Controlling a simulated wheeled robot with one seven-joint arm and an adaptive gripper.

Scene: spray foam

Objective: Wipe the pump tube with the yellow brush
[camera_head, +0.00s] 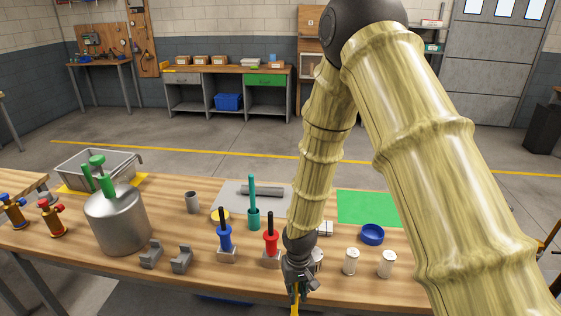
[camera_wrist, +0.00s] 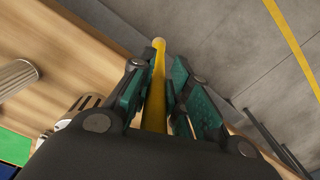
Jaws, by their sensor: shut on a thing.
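My gripper (camera_head: 297,287) is low at the table's front edge, shut on the yellow brush (camera_head: 295,309). In the wrist view the yellow brush (camera_wrist: 156,95) shows as a round-ended yellow rod between the fingers of my gripper (camera_wrist: 157,72); its bristles cannot be made out. A dark grey cylinder (camera_head: 262,191), which looks like the pump tube, lies on a light grey mat (camera_head: 228,197) at the table's back middle. My gripper is in front of it and apart from it.
Blue (camera_head: 224,240), red (camera_head: 270,250) and teal (camera_head: 252,218) upright tools stand left of my gripper. A steel canister (camera_head: 118,222) and metal basin (camera_head: 82,168) are at left. White containers (camera_head: 351,262), a blue dish (camera_head: 372,234) and a green mat (camera_head: 368,206) are at right.

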